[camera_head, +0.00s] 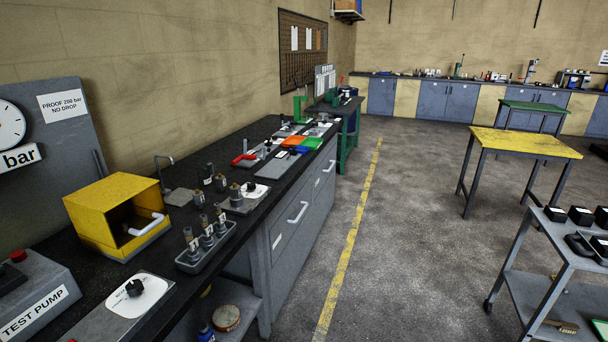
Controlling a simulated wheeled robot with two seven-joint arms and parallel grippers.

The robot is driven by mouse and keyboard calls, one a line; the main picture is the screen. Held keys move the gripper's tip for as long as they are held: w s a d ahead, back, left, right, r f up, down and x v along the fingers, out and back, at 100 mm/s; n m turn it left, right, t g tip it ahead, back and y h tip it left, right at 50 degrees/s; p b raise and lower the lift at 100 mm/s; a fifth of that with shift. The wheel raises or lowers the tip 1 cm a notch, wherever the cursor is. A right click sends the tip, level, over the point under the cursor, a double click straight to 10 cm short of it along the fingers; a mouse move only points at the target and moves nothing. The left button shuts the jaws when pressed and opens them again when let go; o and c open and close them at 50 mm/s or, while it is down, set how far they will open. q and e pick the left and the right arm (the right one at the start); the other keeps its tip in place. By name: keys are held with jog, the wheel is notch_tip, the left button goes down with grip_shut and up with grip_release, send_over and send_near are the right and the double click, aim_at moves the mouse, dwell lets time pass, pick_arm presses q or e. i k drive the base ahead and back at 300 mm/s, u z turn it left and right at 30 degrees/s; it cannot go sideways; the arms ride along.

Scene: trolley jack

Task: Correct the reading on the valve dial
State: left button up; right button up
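No part labelled as the valve dial is readable. A black knob (134,288) sits on a white plate on a grey box at the near end of the dark bench; the plate's print is too small to read. A round white gauge (9,126) is cut off by the left edge, above a "bar" label, on a grey panel (55,190). Its reading cannot be told. Another small black knob (249,187) stands on a pale plate further along the bench. Neither gripper is in view.
A yellow open box (112,203) with a white handle stands behind the near knob. A "TEST PUMP" box (36,308) is at left. A grey tray (193,263) holds several upright fittings. A trolley (535,275) and yellow table (524,142) stand right; the floor between is clear.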

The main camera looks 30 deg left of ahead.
aim_at(251, 185)
jog(key=i, duration=1.1)
jog(key=u, duration=0.65)
jog(key=i, duration=0.6)
jog(key=u, duration=0.3)
